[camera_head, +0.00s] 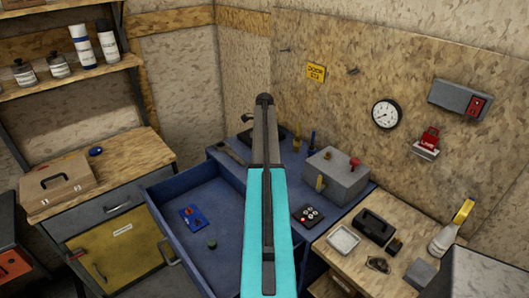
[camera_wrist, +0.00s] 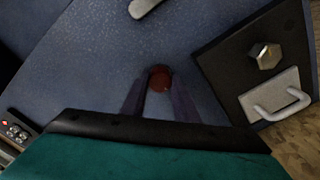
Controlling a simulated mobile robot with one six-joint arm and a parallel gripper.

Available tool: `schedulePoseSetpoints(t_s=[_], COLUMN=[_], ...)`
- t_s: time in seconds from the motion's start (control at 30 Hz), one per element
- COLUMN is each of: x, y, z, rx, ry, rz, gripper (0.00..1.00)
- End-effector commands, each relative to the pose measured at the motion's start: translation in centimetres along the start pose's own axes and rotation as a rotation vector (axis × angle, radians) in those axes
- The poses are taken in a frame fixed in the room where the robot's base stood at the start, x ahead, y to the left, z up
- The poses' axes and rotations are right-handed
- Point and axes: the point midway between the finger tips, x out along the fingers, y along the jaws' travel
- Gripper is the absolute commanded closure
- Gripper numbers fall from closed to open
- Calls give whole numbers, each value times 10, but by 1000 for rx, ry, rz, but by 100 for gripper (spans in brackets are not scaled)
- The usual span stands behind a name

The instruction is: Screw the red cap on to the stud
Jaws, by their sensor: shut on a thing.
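My gripper (camera_wrist: 160,82) points down over the blue bench top in the wrist view. Its two dark fingers are shut on the red cap (camera_wrist: 159,79), which shows as a small round shape between the tips. A hexagonal brass piece with a raised centre (camera_wrist: 264,56) stands on a dark plate (camera_wrist: 225,62), to the right of the gripper and apart from it. It looks like the stud, but I cannot tell its thread. In the head view my own arm hides the gripper and the cap.
A pale plate with a handle (camera_wrist: 277,95) lies on the dark plate. A grey box with a red knob (camera_head: 337,178) and a button panel (camera_head: 308,215) stand on the blue bench. An open blue drawer (camera_head: 165,212) juts out at front left. Bare bench surrounds the fingers.

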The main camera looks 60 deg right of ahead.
Motion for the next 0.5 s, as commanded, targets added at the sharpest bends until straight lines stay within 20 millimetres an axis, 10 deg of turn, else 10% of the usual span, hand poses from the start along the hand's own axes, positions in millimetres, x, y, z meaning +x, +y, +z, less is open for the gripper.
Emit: schedulePoseSetpoints(t_s=[0.5], x=[0], y=[0], z=[-1], rx=[347], ry=[3], rz=[1], gripper=[100])
